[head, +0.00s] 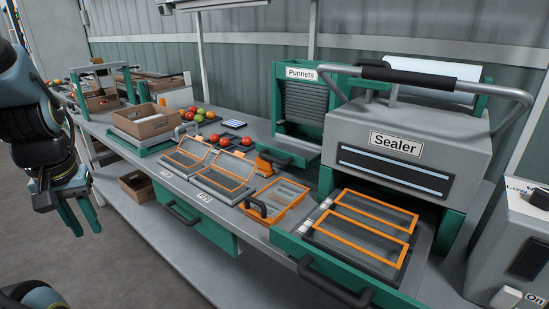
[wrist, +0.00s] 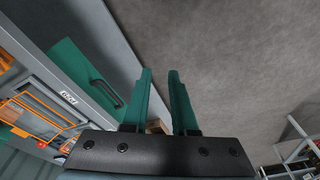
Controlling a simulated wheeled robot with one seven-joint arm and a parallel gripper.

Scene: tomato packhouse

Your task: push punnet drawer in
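The green dispenser labelled Punnets (head: 301,72) stands at the back of the bench with a grey stack inside. A low green and grey tray part (head: 292,150) sticks out at its foot; I cannot tell if it is the punnet drawer. A green sealer drawer (head: 290,243) with a black handle (head: 335,285) is pulled out below the Sealer, carrying orange-framed grey trays (head: 362,228). My gripper (head: 82,222) hangs at the left, in front of the bench and far from both. In the wrist view my gripper (wrist: 160,72) shows a gap between its fingers and holds nothing.
A green under-bench front (head: 208,232) with a black handle shows below the bench; it also shows in the wrist view (wrist: 88,72). Orange-framed trays (head: 210,176), tomatoes (head: 205,118) and a brown crate (head: 146,121) are on the bench. The floor (wrist: 240,70) in front is clear.

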